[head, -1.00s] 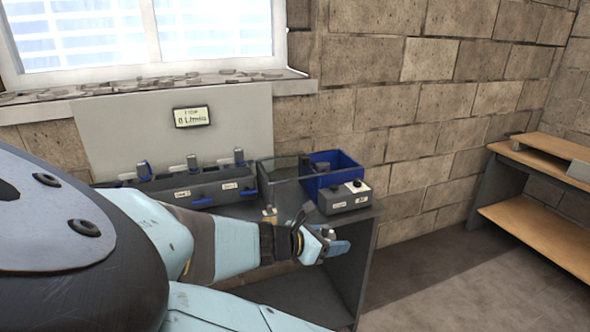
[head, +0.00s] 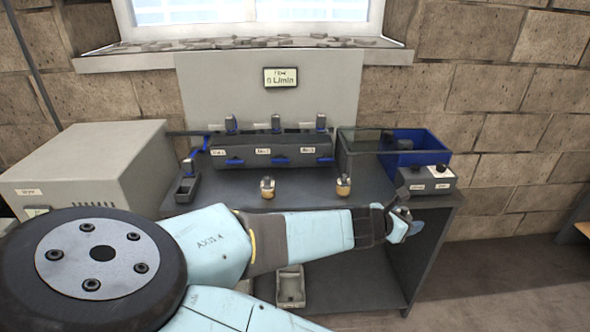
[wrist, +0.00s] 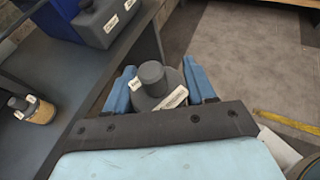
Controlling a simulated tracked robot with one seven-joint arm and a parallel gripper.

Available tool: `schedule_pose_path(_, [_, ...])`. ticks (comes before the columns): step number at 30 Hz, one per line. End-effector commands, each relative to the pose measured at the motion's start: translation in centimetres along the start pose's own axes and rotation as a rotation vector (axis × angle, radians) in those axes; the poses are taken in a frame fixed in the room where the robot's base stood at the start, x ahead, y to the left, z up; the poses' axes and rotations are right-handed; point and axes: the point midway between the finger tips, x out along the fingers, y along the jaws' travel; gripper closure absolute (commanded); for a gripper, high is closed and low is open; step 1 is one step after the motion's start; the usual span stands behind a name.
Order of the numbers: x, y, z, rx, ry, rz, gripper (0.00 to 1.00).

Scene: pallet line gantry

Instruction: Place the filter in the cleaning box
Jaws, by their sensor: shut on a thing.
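My gripper (head: 408,226) is shut on a filter, held beyond the bench's front right edge. In the wrist view the filter (wrist: 154,85) has a dark grey cap with a round knob and white labels, between my gripper's blue fingers (wrist: 160,80). Its lower part is hidden. Two similar tan-bodied filters with dark tops, one left (head: 267,187) and one right (head: 343,186), stand on the bench. A clear-walled box (head: 362,150) and an open blue bin (head: 432,151) are at the bench's back right. I cannot tell which container is the cleaning box.
A small grey labelled box (head: 425,181) with knobs stands in front of the blue bin, close to my gripper. A dark manifold (head: 270,148) with blue handles lines the bench's back. A large beige cabinet (head: 85,165) is at left. Floor to the right is clear.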

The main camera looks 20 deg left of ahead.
Motion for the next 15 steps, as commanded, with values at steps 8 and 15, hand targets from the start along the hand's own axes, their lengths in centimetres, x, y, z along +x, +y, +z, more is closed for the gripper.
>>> schedule_pose_path(8, [2.4, 0.8, -1.4, -0.051, -0.006, 0.113, 0.76])
schedule_pose_path(15, [4.0, 1.4, -2.6, -0.092, -0.006, 0.21, 0.76])
